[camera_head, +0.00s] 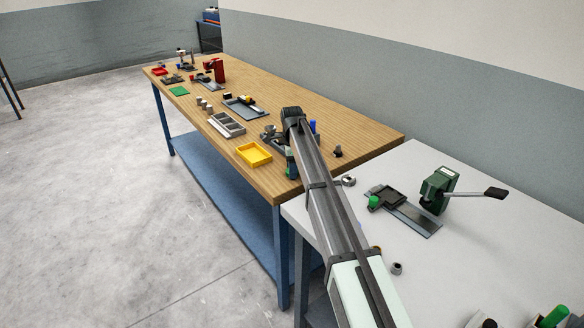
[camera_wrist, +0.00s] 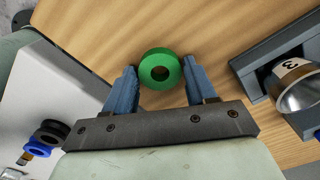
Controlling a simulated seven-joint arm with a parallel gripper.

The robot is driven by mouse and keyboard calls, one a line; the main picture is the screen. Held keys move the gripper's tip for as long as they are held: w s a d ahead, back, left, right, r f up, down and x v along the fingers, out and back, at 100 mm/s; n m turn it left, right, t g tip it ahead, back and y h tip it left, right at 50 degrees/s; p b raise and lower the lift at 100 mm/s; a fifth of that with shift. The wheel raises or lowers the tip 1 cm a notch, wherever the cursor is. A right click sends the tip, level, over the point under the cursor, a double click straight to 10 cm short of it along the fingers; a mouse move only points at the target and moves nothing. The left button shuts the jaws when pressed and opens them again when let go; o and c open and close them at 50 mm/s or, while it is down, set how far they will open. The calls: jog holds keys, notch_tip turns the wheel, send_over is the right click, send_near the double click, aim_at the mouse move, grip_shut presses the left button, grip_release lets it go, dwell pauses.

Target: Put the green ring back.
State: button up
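The green ring (camera_wrist: 160,68) lies between the two blue fingertips of my gripper (camera_wrist: 160,75) in the wrist view, its hole facing the camera. Both fingers appear to touch its sides. In the head view my gripper (camera_head: 291,165) is over the near end of the wooden table, with a bit of the green ring (camera_head: 290,173) showing at its tip. My arm hides much of that spot. The ring's height above the wood is hard to tell.
In the wrist view, a metal cup marked 3 (camera_wrist: 298,88) sits in a grey holder at right; black and blue rings (camera_wrist: 48,137) show at lower left. The head view shows a yellow tray (camera_head: 254,154), a grey compartment tray (camera_head: 227,125) and a green lever press (camera_head: 440,188).

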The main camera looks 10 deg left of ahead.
jog(key=shift+o, duration=1)
jog(key=shift+r, duration=0.1)
notch_tip(320, 180, up, 12)
jog(key=shift+o, duration=0.3)
dwell(2.3)
